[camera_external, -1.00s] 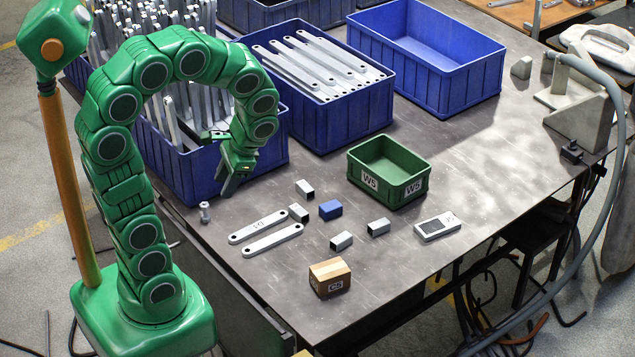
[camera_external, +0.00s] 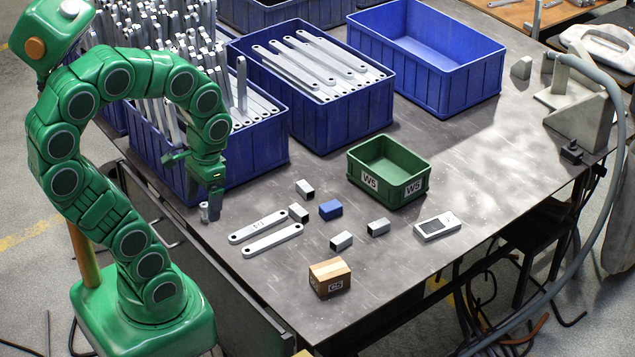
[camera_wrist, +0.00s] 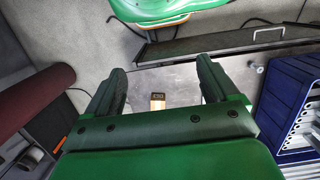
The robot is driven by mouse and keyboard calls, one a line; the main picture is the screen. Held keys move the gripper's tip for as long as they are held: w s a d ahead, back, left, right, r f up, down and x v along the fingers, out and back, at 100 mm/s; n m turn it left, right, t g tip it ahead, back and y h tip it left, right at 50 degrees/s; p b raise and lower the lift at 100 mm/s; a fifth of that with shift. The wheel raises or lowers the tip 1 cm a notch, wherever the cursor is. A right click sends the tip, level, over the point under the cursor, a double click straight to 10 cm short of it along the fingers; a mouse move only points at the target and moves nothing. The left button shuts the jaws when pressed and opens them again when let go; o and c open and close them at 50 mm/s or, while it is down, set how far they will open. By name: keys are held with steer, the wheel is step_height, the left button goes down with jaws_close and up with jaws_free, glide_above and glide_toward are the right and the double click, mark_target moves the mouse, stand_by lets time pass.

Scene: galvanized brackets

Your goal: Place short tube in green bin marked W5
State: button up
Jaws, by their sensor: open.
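The green bin (camera_external: 404,188), with labels that read W5 or WS, stands empty on the table. Several short square tubes with dark open ends lie in front of it: one grey tube (camera_external: 305,189), another (camera_external: 299,212), a third (camera_external: 342,240) and one nearer the bin (camera_external: 378,227). I cannot tell which one the task names. In the wrist view my gripper (camera_wrist: 160,82) is open and empty.
A blue block (camera_external: 331,210), two flat bars (camera_external: 272,241), a carton (camera_external: 330,278) and a grey device (camera_external: 437,227) lie on the table. Blue crates (camera_external: 340,122) stand behind. The right crate (camera_external: 420,75) is empty. The front right tabletop is clear.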

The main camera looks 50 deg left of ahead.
steer(key=shift+o, duration=0.2)
steer(key=shift+w, duration=0.1)
steer(key=t, duration=0.2)
glide_above(300, 209)
steer(key=f, duration=2.8)
steer(key=shift+s+d, duration=0.2)
steer(key=shift+d, duration=0.15)
steer(key=shift+w+a+f, duration=0.1)
steer(key=shift+a+f, duration=0.05)
steer(key=shift+f, duration=0.15)
steer(key=shift+w+a+f, duration=0.1)
steer(key=shift+f, duration=1.75)
steer(key=shift+w+a+f, duration=0.1)
steer(key=shift+f, duration=1.75)
